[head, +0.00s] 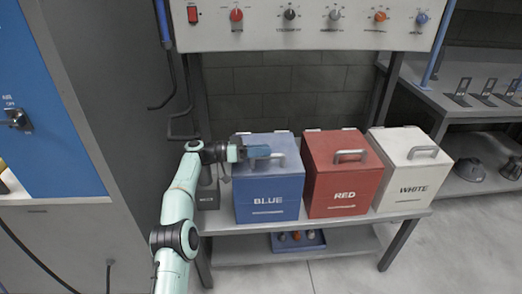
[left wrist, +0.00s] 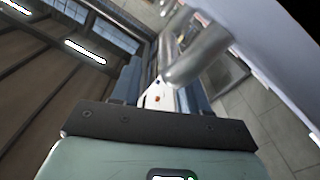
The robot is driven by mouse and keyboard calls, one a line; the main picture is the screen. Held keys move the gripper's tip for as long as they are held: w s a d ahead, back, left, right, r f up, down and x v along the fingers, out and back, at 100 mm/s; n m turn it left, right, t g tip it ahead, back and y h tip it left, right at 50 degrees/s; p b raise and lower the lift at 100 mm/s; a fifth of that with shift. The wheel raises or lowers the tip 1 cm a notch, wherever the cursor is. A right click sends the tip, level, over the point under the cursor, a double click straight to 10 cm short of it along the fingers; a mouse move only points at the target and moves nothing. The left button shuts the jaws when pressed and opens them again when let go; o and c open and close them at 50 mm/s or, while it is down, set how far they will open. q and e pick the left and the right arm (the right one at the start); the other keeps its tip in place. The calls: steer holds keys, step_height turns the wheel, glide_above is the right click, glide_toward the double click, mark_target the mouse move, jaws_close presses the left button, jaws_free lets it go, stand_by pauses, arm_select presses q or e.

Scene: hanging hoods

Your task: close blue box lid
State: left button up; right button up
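The blue box (head: 268,198), marked "BLUE", stands at the left of the row of boxes on the bench. Its lid (head: 285,165) looks down flat on the box, level with the lids beside it. A metal handle (head: 277,155) sits on the lid, partly hidden by my left gripper (head: 262,151). The left gripper is over the top of the lid, at the left part of the handle. In the left wrist view, a grey metal bar (left wrist: 195,55) is close to the gripper. I cannot tell whether the fingers are open or touch it. My right gripper is not in view.
A red box (head: 335,185) and a white box (head: 405,180) stand closed to the right. A panel with knobs (head: 305,25) hangs above. A blue tray (head: 298,242) is on the lower shelf. A tall cabinet (head: 110,90) bounds the left side.

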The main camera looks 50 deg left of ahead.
arm_select(q)
steer(key=p, duration=0.1)
glide_above(238, 168)
steer(key=w, duration=0.1)
steer(key=shift+d, duration=0.2)
steer(key=shift+s+a+p, duration=0.3)
steer(key=shift+s, duration=0.05)
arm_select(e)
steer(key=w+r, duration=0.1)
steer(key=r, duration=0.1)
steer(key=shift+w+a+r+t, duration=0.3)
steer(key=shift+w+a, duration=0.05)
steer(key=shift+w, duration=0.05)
